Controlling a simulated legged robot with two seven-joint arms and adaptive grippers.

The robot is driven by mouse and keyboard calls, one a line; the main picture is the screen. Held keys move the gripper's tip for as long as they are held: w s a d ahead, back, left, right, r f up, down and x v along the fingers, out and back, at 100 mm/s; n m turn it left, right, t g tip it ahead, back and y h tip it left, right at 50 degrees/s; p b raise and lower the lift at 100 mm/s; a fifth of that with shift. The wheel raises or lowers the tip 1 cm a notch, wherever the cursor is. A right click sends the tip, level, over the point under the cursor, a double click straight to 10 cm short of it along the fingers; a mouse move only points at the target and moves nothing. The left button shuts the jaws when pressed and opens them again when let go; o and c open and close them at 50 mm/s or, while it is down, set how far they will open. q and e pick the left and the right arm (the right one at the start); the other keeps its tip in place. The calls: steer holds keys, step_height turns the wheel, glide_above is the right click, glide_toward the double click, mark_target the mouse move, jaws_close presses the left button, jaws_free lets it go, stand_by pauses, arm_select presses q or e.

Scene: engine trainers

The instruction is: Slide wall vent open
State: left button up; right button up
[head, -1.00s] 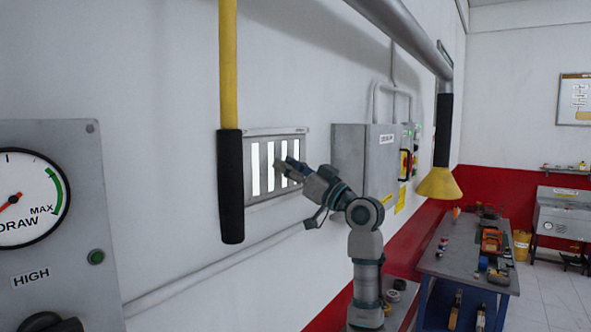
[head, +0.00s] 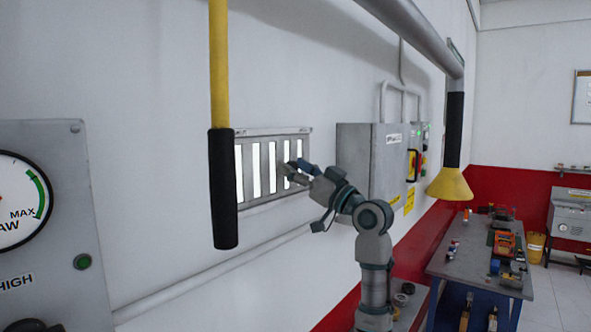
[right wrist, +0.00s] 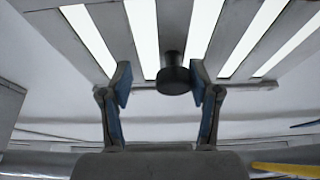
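The wall vent (head: 264,172) is a grey framed panel on the white wall, with bright upright slots between grey slats. Its slats (right wrist: 116,28) also fill the top of the right wrist view. A dark round knob (right wrist: 174,78) stands out from the vent there. My right gripper (head: 289,172) is at the right part of the vent. In the right wrist view my right gripper (right wrist: 160,85) has its two blue-padded fingers apart, with the knob between their tips, nearer the right finger. I cannot tell whether that finger touches it. My left gripper is not in view.
A yellow pole with a black grip (head: 223,188) hangs in front of the vent's left edge. A grey electrical box (head: 368,162) is on the wall to the right. A gauge panel (head: 55,230) is at left. A workbench with tools (head: 470,262) stands at lower right.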

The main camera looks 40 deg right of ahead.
steer(key=shift+s+a+r, duration=0.1)
steer(key=shift+a, duration=0.45)
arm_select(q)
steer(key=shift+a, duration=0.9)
arm_select(e)
steer(key=v, duration=1.1)
steer(key=shift+s+f, duration=0.2)
steer(key=shift+s, duration=0.15)
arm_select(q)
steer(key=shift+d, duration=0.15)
arm_select(e)
steer(key=shift+d+f, duration=0.1)
steer(key=shift+d, duration=0.2)
